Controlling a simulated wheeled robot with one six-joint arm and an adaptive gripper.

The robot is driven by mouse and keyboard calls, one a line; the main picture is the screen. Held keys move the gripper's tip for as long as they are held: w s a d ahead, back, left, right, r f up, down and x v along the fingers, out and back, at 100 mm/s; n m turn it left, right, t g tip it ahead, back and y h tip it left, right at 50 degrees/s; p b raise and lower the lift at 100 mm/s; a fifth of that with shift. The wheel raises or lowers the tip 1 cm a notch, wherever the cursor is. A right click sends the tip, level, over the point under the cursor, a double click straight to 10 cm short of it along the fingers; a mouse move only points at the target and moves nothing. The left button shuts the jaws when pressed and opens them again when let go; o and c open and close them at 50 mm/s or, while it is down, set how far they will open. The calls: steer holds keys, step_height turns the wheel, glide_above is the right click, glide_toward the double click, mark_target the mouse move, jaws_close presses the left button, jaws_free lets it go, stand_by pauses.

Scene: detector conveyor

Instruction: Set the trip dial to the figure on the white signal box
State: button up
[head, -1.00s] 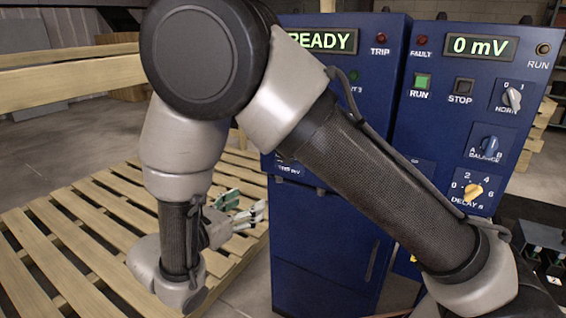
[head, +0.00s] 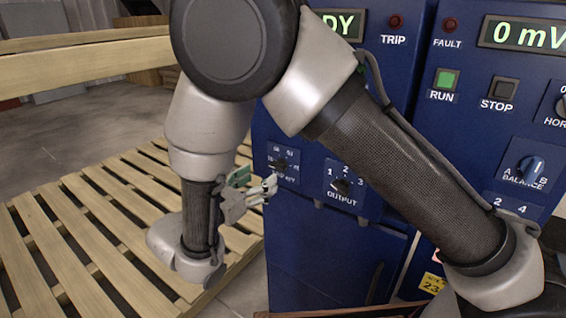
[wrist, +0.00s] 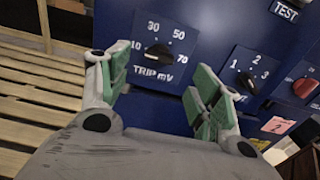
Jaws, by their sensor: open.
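The trip dial (wrist: 158,54) is a black knob on a blue plate marked 10, 30, 50, 70 and TRIP mV. Its exact setting is too small to read surely. In the head view the trip dial (head: 281,165) sits on the left blue cabinet, just right of my gripper (head: 256,190). In the wrist view my gripper (wrist: 162,84) is open and empty, its green-padded fingers apart below and to either side of the dial, with the knob showing beyond the gap. I cannot make out a white signal box in these frames.
The OUTPUT dial (wrist: 246,80) is close to the right of the trip dial, with a red knob (wrist: 306,87) further right. The second blue cabinet (head: 470,120) has RUN and STOP buttons and a 0 mV display. Wooden pallets (head: 95,225) lie at left.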

mark_target(276, 167)
steer(key=x, duration=0.7)
steer(key=shift+w+d, duration=0.2)
steer(key=shift+w, duration=0.05)
steer(key=c, duration=1)
